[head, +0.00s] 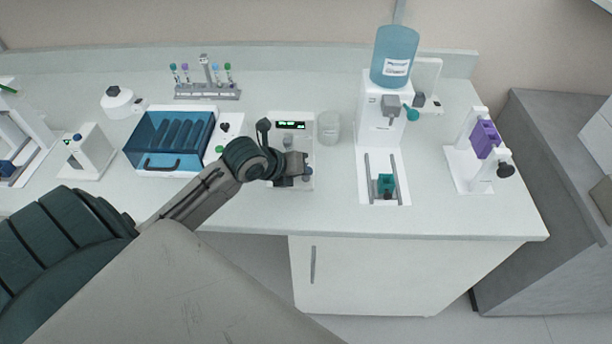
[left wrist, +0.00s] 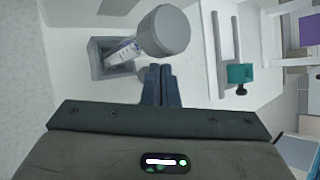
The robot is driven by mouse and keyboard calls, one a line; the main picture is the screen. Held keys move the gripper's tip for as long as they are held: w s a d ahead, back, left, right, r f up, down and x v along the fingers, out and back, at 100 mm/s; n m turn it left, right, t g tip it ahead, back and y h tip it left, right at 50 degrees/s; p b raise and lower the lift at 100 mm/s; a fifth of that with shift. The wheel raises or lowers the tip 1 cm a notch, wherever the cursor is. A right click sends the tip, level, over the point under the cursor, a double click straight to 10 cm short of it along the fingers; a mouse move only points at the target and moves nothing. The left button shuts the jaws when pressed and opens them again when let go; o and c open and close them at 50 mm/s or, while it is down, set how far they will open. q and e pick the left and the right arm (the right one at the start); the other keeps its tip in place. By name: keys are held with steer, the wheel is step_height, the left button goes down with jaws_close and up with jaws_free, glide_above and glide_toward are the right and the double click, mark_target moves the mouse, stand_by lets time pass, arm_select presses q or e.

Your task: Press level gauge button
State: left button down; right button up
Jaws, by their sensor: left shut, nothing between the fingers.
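A white bench device with a lit green display (head: 291,125) stands near the middle of the bench. I take it as the level gauge. My left gripper (head: 298,178) is over the front of this device in the head view. It is shut and empty, and its fingertips (left wrist: 161,72) show as a closed dark pair in the left wrist view. I cannot tell whether the fingertips touch anything. My arm hides part of the device.
A clear beaker (head: 328,128) stands right of the device. A dispenser with a blue bottle (head: 395,58) and a teal block (head: 386,184) are further right. A blue-lidded box (head: 168,141) is on the left, with a tube rack (head: 207,92) behind. The bench front is mostly clear.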

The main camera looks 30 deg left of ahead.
arm_select(q)
steer(key=shift+f+b, duration=0.4)
steer(key=shift+f, duration=0.05)
stand_by(0.6)
steer(key=shift+r+p, duration=0.65)
steer(key=shift+r, duration=0.2)
steer(key=shift+r, duration=0.15)
step_height(320, 180, up, 5)
steer(key=p, duration=0.3)
steer(key=shift+p, duration=0.35)
